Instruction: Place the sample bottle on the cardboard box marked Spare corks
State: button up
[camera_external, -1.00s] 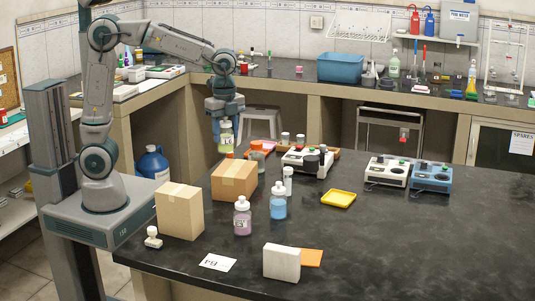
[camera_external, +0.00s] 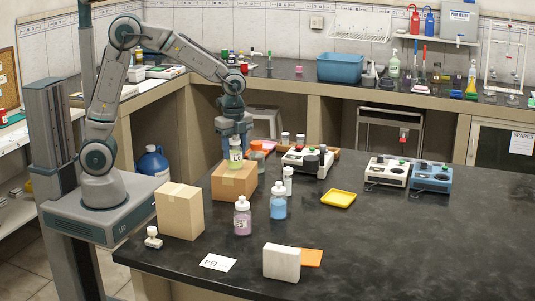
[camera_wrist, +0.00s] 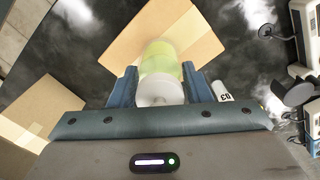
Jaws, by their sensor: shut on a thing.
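The sample bottle (camera_external: 236,152), with yellow-green contents and a pale cap, is upright in my gripper (camera_external: 236,143). In the wrist view the bottle (camera_wrist: 162,65) is between the two blue fingers of my gripper (camera_wrist: 160,82), which are shut on it. A cardboard box (camera_external: 229,185) is directly under the bottle; it also fills the upper middle of the wrist view (camera_wrist: 205,42). The bottle's base is at or very near the box top; I cannot tell if they touch. No marking on the box is readable.
A taller cardboard box (camera_external: 180,212) stands to the front left. A purple bottle (camera_external: 242,216), a blue bottle (camera_external: 278,201) and a white vial (camera_external: 288,181) stand to the right. A yellow tray (camera_external: 338,199) lies farther right.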

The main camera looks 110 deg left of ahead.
jog(key=shift+f, duration=0.2)
jog(key=o, duration=1.1)
jog(key=shift+r, duration=0.2)
notch_tip(320, 180, up, 12)
jog(key=shift+r, duration=0.1)
jog(key=s+d+f+n+t, duration=0.1)
jog(key=s+d+f+n, duration=0.1)
jog(key=s+d, duration=0.2)
jog(key=s+d+f+n+t, duration=0.1)
jog(key=s+d, duration=0.3)
jog(key=d, duration=0.6)
jog(key=s+d+f+n+t, duration=0.1)
jog(key=s+d+f+n, duration=0.2)
jog(key=s+d, duration=0.2)
jog(key=d, duration=0.3)
jog(key=shift+f, duration=0.2)
jog(key=shift+s, duration=0.1)
